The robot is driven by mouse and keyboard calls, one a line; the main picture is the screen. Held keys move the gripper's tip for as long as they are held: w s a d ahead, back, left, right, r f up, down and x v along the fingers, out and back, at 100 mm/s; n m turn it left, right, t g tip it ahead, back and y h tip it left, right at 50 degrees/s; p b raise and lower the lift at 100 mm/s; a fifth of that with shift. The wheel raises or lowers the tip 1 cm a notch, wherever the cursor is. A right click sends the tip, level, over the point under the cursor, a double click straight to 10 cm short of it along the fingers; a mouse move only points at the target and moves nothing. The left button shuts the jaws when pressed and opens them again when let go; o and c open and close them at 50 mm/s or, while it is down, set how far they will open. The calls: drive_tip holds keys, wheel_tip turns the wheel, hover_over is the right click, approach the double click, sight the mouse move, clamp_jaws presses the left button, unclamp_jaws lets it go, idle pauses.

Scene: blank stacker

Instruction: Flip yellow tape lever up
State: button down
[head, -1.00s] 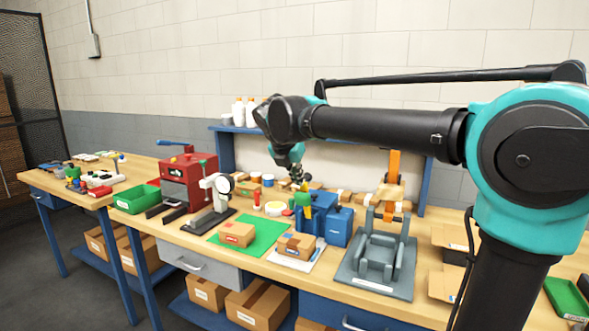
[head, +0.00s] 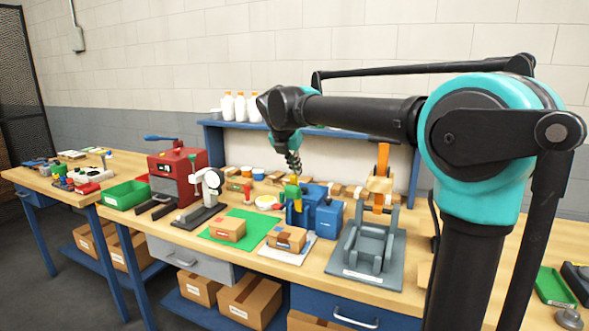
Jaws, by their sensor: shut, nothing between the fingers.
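My gripper (head: 296,171) hangs from the arm just above the lever, pointing down. Its fingers look closed together and hold nothing. The fingertips are at or very near the top of the lever; I cannot tell whether they touch it. The lever is small here and its exact tilt is hard to read.
A cardboard box (head: 287,238) sits in front of the tape machine, with another box (head: 227,229) on a green mat (head: 250,239). A grey fixture (head: 369,250) stands to the right. A red machine (head: 178,177) and a dial gauge stand (head: 207,190) are left.

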drive_tip(key=w+d+g+y, duration=0.1)
drive_tip(key=w+d+g, duration=0.1)
drive_tip(key=w, duration=0.5)
drive_tip(key=shift+w+d+r+g, duration=0.3)
drive_tip(key=shift+w+d+g, duration=0.1)
drive_tip(key=shift+g, duration=0.4)
